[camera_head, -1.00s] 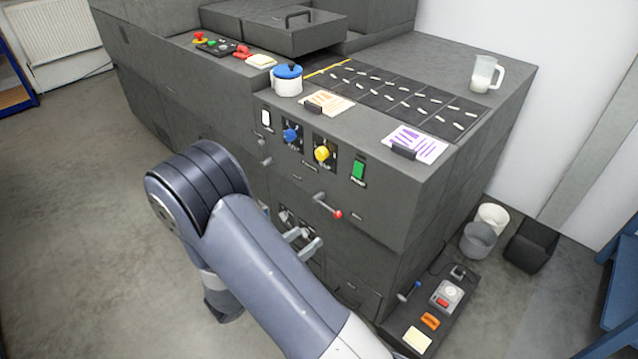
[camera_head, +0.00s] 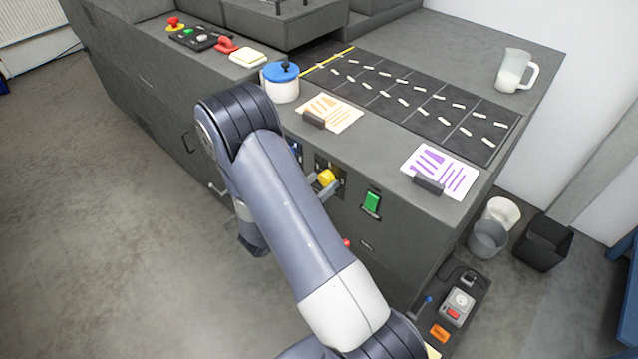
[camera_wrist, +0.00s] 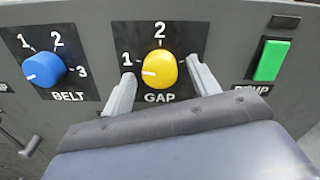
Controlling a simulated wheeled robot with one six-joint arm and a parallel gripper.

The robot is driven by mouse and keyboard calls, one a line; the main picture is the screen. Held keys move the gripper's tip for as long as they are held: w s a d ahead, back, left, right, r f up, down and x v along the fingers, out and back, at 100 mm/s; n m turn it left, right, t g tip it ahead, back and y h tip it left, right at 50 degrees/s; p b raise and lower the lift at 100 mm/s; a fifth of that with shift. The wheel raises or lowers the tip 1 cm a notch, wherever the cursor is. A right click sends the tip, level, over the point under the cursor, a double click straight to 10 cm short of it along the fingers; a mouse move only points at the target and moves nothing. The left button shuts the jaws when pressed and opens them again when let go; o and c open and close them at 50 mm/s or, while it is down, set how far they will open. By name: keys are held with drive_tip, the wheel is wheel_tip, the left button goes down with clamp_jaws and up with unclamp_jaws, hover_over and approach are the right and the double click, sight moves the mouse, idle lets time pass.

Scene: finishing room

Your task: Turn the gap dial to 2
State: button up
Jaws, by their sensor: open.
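The yellow gap dial (camera_wrist: 160,68) sits on a black plate marked GAP in the wrist view, with 1 at its left and 2 straight above. Its white mark points left, towards the 1 side. My gripper (camera_wrist: 160,78) is open, with one finger on each side of the dial; I cannot tell whether either finger touches it. The right finger covers the plate right of the dial, so any number there is hidden. In the head view the dial (camera_head: 326,177) shows just past my arm, with a finger beside it.
A green switch (camera_wrist: 271,60) is to the right. Above, the machine top holds an orange-marked card (camera_head: 335,112), a purple-marked card (camera_head: 440,170) and a blue-lidded pot (camera_head: 281,83).

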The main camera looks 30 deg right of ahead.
drive_tip(key=c, duration=1)
drive_tip(key=shift+f+b, duration=0.1)
drive_tip(key=shift+b, duration=0.25)
drive_tip(key=m+b, duration=0.2)
drive_tip(key=b, duration=0.1)
drive_tip(key=shift+f+m+b, duration=0.2)
drive_tip(key=shift+m+b, duration=0.15)
drive_tip(key=shift+m, duration=0.05)
drive_tip(key=m+b, duration=0.5)
drive_tip(key=b, duration=0.2)
drive_tip(key=shift+f+m, duration=0.1)
drive_tip(key=shift+m, duration=0.2)
drive_tip(key=m+b, duration=0.4)
drive_tip(key=b, duration=0.2)
drive_tip(key=shift+b, duration=0.3)
drive_tip(key=m+b, duration=0.1)
drive_tip(key=b, duration=0.1)
drive_tip(key=m+b, duration=0.2)
drive_tip(key=shift+r, duration=0.25)
drive_tip(key=shift+r+m, duration=0.1)
drive_tip(key=shift+m, duration=0.3)
